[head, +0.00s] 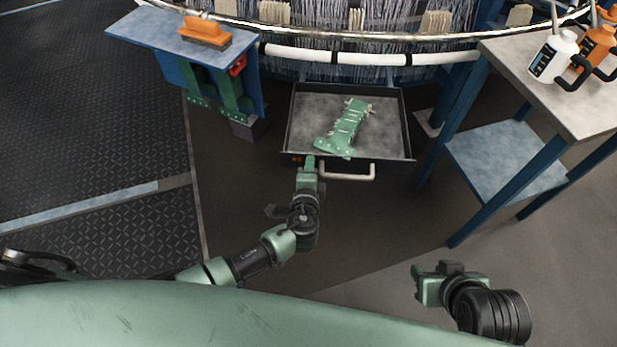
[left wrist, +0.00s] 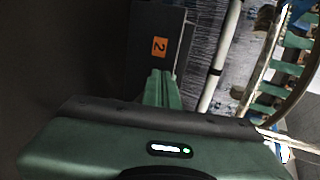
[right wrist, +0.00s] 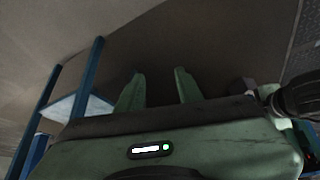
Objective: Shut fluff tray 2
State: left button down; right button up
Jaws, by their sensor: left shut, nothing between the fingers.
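Fluff tray 2 (head: 302,118) is a dark, shallow drawer that stands pulled out below the loom in the head view. A pale bar handle (head: 347,176) runs along its front. In the left wrist view an orange label with a 2 (left wrist: 159,47) marks its dark front face. My left gripper (head: 310,160) is shut and empty, its tips at the left part of the tray front, left of the handle. I cannot tell whether they touch it. My right gripper (head: 416,283) is open and empty, low at the right; its spread fingers show in the right wrist view (right wrist: 157,85).
A green toothed piece (head: 345,128) lies in the tray. A side table (head: 510,155) with bottles (head: 553,56) stands at the right. A bench (head: 165,35) with an orange brush (head: 205,32) stands at the left. The floor before the tray is clear beside my arm.

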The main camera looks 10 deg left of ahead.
pick_arm(q)
jog(key=shift+w, duration=0.3)
pick_arm(e)
jog(key=shift+w+a+r, duration=0.1)
jog(key=shift+w, duration=0.2)
